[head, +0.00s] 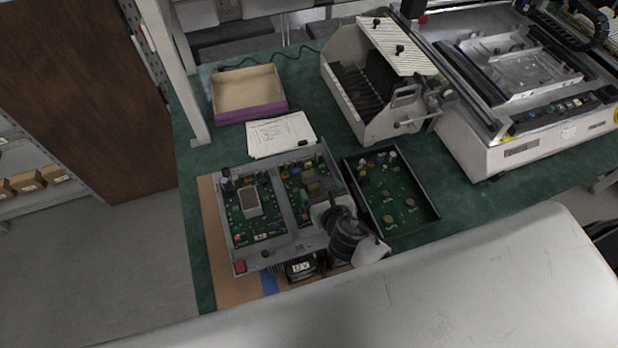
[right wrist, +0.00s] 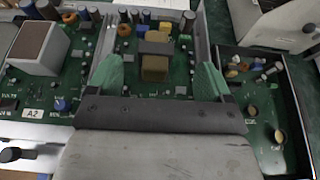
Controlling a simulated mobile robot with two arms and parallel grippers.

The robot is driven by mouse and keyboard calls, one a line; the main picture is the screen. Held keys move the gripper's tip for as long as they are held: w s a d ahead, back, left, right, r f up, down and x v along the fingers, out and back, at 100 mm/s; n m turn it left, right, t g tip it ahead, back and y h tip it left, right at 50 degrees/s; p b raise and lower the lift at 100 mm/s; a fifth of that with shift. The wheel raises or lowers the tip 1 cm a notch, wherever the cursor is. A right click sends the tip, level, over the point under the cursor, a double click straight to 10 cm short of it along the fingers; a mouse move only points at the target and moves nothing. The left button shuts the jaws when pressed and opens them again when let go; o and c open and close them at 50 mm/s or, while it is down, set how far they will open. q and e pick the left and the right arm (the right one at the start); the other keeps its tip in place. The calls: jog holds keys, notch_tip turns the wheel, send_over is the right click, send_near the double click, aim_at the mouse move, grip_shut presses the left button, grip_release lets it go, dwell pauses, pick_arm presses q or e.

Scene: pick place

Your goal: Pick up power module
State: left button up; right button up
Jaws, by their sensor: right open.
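No part is clearly labelled as the power module. A grey and yellow block-shaped component (right wrist: 155,62) stands upright on the right-hand green board of the metal-framed fixture (right wrist: 198,42). In the right wrist view my right gripper (right wrist: 162,78) is open, its green fingertips on either side of that block with gaps. Whether it touches the board is unclear. In the head view my right gripper (head: 322,207) is over the fixture's right board, partly hidden by its wrist. A black 12 V module (head: 300,267) sits at the fixture's front edge. My left gripper is out of view.
A white box with a brown top (head: 250,203) stands on the left board. A black tray (head: 433,215) with another green board lies right of the fixture. Behind are papers (head: 280,136), a cardboard tray (head: 248,92), a slotted rack (head: 342,102) and a large machine (head: 520,145).

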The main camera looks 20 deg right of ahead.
aim_at(310, 176)
jog(key=shift+w+f, duration=0.15)
jog(key=shift+w, duration=0.3)
jog(key=shift+w+f, duration=0.1)
jog(key=shift+w, duration=0.2)
jog(key=x, duration=0.4)
jog(key=shift+w+a, duration=0.1)
jog(key=shift+a, duration=0.15)
jog(key=shift+w+f, duration=0.2)
jog(key=shift+w, duration=0.2)
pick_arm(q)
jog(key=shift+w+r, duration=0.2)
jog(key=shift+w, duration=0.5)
pick_arm(e)
jog(key=c, duration=0.7)
grip_shut()
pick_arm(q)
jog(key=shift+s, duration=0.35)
pick_arm(e)
jog(key=shift+r, duration=0.15)
